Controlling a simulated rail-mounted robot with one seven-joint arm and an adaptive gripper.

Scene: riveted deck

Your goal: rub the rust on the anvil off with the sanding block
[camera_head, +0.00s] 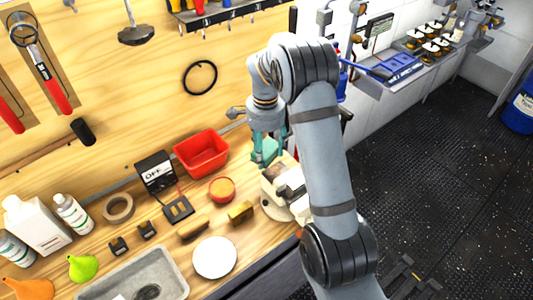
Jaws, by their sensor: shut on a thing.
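My gripper (266,146) is above the bench's right part, pointing down. It is shut on a teal-green block (269,152), which appears to be the sanding block; the fingers partly hide it. The cream and dark vise-like body (278,199) just below and to the right looks like the anvil. My arm covers its right side. The block is at or just above the anvil's back end; I cannot tell whether they touch. Rust is too small to make out.
A red bin (202,152) stands left of my gripper. An orange-lidded tin (222,189), a brass-coloured block (241,212), a wooden-handled brush (193,228) and a white disc (214,257) lie left of the anvil. A grey tray (168,268) is at the front.

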